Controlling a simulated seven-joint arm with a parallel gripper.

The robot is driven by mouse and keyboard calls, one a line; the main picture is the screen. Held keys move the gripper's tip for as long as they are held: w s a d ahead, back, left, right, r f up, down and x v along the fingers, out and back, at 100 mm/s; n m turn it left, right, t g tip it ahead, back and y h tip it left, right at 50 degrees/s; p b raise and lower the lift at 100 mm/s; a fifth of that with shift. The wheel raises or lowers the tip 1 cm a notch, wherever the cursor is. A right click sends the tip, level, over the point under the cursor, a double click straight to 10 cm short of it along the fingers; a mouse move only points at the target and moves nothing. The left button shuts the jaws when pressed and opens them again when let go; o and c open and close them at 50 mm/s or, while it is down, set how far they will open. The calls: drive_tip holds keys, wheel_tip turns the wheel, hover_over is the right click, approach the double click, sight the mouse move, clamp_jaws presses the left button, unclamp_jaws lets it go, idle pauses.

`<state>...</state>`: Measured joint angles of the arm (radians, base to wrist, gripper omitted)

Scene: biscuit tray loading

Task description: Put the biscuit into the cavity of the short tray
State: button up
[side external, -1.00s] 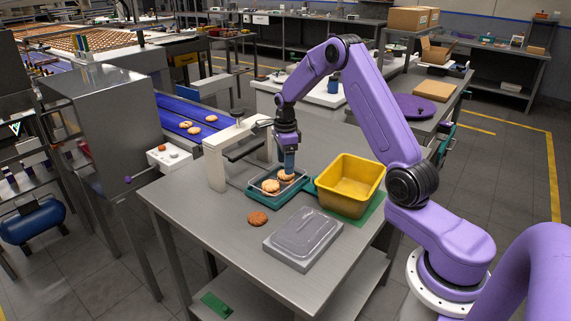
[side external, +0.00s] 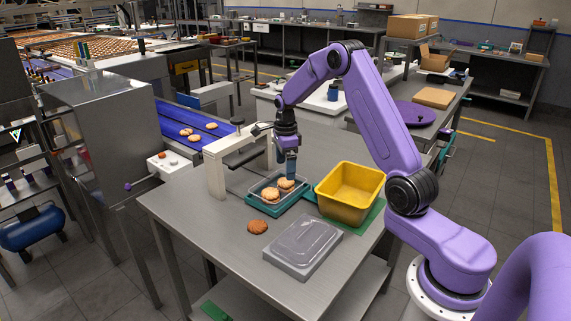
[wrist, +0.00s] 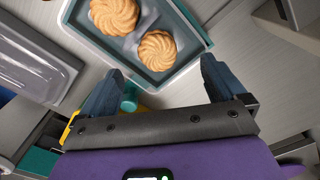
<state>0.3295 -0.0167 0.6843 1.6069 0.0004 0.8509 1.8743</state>
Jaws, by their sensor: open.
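The short tray (side external: 254,188) is a clear tray in a teal holder (side external: 268,211) on the steel table. Two round golden biscuits lie in it, side by side: one biscuit (side external: 269,195) to the left and one biscuit (side external: 286,185) to the right. In the wrist view the biscuits (wrist: 113,15) and (wrist: 157,52) look flat within the tray (wrist: 190,48). My gripper (side external: 291,172) is just above the right biscuit, apart from it. In the wrist view its blue fingers (wrist: 159,88) are spread wide with nothing between them.
A darker, reddish-brown biscuit (side external: 257,227) lies on the table in front of the tray. A grey lidded box (side external: 303,246) is near it. A yellow bin (side external: 350,207) stands right of the tray. A pale arch (side external: 214,170) and blue conveyor (side external: 185,118) are behind left.

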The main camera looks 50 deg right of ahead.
wheel_tip(320, 180, up, 18)
drive_tip(key=shift+f, duration=0.25)
idle(0.4)
drive_tip(key=s+a+f+n, duration=0.1)
drive_tip(key=s+a+n, duration=0.5)
drive_tip(key=a+n, duration=0.4)
drive_tip(key=s+a+f+n, duration=0.1)
drive_tip(key=s+a+n, duration=0.6)
drive_tip(key=a, duration=0.4)
drive_tip(key=s+a+f+n, duration=0.1)
drive_tip(key=s+f+n, duration=0.1)
drive_tip(key=s+n, duration=0.8)
drive_tip(key=s+f+n, duration=0.3)
drive_tip(key=s+n, duration=0.7)
drive_tip(key=s, duration=0.3)
drive_tip(key=shift+s+a+f+n, duration=0.3)
drive_tip(key=shift+s+a+f, duration=0.05)
